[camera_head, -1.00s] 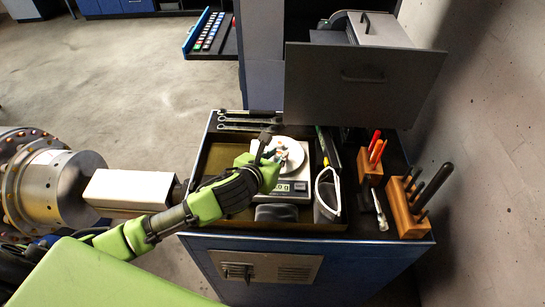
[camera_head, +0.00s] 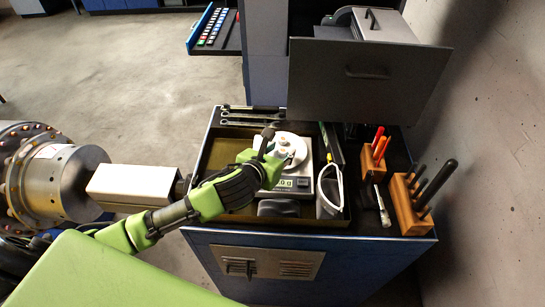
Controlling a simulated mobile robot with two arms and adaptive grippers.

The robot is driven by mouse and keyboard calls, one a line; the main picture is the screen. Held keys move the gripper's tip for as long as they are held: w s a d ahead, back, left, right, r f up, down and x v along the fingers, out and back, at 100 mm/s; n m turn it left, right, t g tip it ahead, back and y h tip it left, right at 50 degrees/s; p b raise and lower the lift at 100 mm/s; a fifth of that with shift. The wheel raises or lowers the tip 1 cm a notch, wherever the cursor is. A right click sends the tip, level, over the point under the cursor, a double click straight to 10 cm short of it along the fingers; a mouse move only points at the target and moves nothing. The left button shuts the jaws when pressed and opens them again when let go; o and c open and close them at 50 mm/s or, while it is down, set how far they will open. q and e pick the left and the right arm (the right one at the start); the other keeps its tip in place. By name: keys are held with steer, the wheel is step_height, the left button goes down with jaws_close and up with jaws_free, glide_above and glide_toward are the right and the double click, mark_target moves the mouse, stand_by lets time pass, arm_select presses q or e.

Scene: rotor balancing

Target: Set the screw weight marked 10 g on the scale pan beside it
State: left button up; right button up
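The scale (camera_head: 301,184) stands in a shallow tray on the cabinet top, its display lit but too small to read in full. Its round white pan (camera_head: 300,144) is partly covered by my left gripper (camera_head: 277,147). The gripper reaches in from the left with its fingertips over the pan. A small pale, greyish shape (camera_head: 289,153) shows at the fingertips; I cannot tell whether it is the screw weight or part of a finger. No 10 g marking is readable. Whether the fingers are shut on anything is unclear. My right gripper is not in view.
The tray (camera_head: 215,151) has bare floor left of the scale. Wrenches (camera_head: 250,115) lie behind it. A pale-rimmed pouch (camera_head: 329,195) stands right of the scale. Wooden tool blocks (camera_head: 408,207) stand at the right. A grey panel (camera_head: 365,82) rises behind.

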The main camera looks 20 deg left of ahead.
arm_select(q)
steer(key=b+v, duration=0.2)
steer(key=v, duration=0.9)
steer(key=shift+s, duration=0.35)
steer(key=shift+a+r, duration=0.1)
